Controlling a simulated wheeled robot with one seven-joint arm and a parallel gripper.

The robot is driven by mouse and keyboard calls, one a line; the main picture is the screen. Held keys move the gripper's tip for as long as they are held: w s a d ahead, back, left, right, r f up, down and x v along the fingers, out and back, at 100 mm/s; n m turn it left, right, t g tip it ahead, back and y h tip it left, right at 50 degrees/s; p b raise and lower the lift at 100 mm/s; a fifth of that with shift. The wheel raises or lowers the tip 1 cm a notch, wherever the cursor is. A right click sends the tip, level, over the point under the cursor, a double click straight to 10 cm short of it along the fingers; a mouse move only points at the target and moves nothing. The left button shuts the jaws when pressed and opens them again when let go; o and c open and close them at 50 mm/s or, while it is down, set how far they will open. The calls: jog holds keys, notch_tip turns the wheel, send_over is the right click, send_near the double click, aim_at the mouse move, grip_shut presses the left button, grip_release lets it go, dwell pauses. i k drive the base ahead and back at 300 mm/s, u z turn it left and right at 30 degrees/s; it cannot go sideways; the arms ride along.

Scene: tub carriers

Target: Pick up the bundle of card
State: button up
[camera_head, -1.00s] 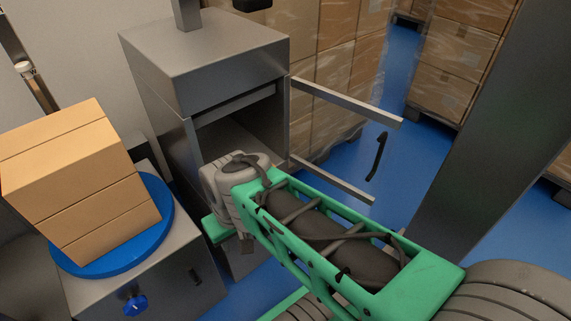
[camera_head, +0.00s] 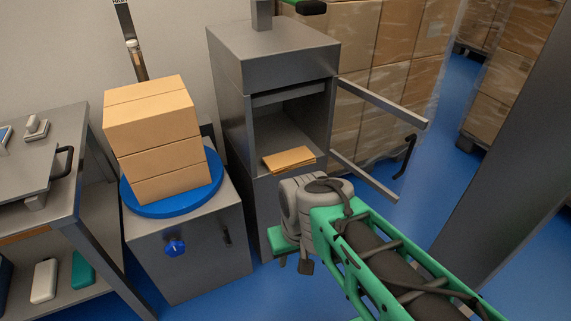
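A thin flat tan stack that looks like the bundle of card (camera_head: 288,159) lies at the front of the opening of a grey metal cabinet (camera_head: 290,72). Its front edge is close to the sill. My arm, green with a grey joint, reaches in from the lower right and ends in view just below and in front of that opening. The joint is apart from the card in the picture.
A block of stacked brown cartons (camera_head: 155,140) stands on a blue turntable (camera_head: 140,206) on a grey cabinet. A grey bench (camera_head: 68,205) is at the left. Two bars (camera_head: 385,103) stick out right of the opening.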

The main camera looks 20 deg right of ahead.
aim_at(278, 163)
jog(key=u, duration=0.65)
jog(key=i, duration=1)
